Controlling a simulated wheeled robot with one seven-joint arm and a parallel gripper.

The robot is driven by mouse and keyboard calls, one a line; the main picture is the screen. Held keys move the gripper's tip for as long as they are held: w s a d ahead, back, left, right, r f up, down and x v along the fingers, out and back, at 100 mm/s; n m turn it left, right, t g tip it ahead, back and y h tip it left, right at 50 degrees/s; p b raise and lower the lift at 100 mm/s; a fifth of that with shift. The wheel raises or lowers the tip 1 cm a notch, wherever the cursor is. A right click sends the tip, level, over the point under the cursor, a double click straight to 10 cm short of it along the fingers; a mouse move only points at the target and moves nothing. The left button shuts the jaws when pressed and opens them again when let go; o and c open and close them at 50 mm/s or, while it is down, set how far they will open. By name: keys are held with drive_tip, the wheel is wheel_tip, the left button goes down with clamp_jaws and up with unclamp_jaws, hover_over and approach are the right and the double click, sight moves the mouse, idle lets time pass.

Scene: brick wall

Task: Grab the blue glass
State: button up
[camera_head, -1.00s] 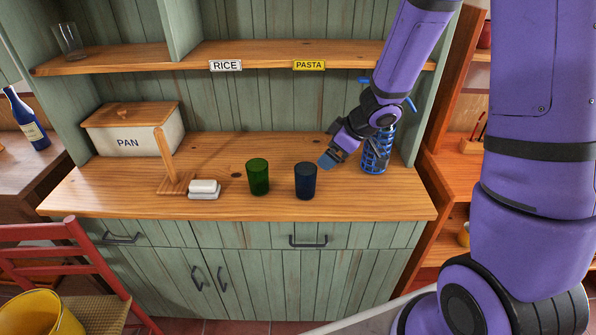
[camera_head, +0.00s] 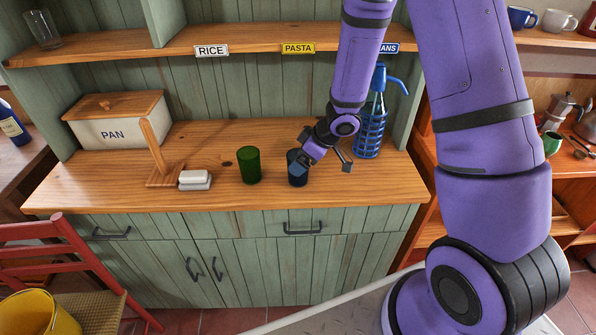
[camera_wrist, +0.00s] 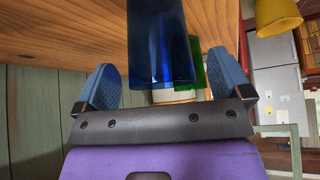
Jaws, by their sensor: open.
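The blue glass (camera_head: 297,181) stands upright on the wooden counter, right of the green glass (camera_head: 249,165). My gripper (camera_head: 324,163) is at the blue glass, partly covering its upper right side in the head view. In the wrist view the blue glass (camera_wrist: 160,45) shows between the two spread blue-padded fingers of my gripper (camera_wrist: 162,68). Gaps show on both sides of the glass there, and I see no finger closed on it. The green glass (camera_wrist: 196,62) shows partly behind it.
A blue siphon bottle (camera_head: 371,128) stands right of my gripper. A shelf (camera_head: 230,45) runs above the counter.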

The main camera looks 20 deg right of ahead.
drive_tip(key=shift+x, duration=1.35)
drive_tip(key=c, duration=1.1)
drive_tip(key=shift+r, duration=0.2)
